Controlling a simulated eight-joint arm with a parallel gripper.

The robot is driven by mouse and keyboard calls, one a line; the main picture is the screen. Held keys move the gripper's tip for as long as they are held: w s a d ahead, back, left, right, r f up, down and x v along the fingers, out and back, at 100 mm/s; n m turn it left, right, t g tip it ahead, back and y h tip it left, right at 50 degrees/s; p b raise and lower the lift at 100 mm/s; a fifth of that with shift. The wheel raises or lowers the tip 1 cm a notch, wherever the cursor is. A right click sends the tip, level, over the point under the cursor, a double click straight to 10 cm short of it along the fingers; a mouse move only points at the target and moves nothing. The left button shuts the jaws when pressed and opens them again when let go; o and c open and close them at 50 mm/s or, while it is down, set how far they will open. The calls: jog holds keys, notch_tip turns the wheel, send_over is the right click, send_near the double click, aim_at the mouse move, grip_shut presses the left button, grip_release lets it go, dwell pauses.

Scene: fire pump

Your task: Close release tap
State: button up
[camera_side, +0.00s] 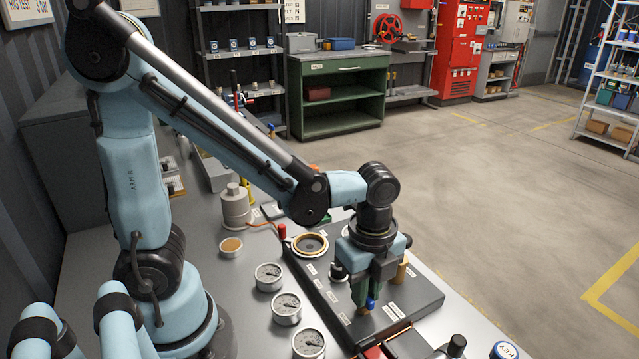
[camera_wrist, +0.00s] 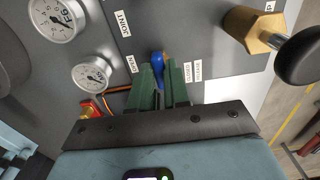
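The release tap has a blue handle (camera_side: 372,303) on the dark panel (camera_side: 425,297), with a bit of brass below it. The handle also shows in the wrist view (camera_wrist: 158,68), between the tips of my green gripper fingers (camera_wrist: 161,80). My gripper (camera_side: 368,297) points down at the tap in the side view. The fingers stand a narrow gap apart, close along both sides of the handle; whether they press on it is not clear. Small white labels (camera_wrist: 192,72) lie on the panel beside the tap. The tap's base is mostly hidden by the fingers.
A brass fitting with a black knob (camera_wrist: 250,30) stands right of my gripper in the wrist view. Several round gauges (camera_side: 286,308) stand on the grey bench left of the panel. A round brass-rimmed port (camera_side: 310,244) is behind. Red parts lie near the panel's front edge.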

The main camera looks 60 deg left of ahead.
jog(key=o, duration=0.4)
jog(key=shift+c, duration=0.2)
notch_tip(320, 180, up, 12)
dwell(0.6)
jog(key=a+f+n+t, duration=0.3)
jog(key=a+n+t, duration=0.4)
jog(key=n, duration=1.1)
jog(key=shift+w+a+f, duration=0.2)
jog(key=shift+w+a, duration=0.05)
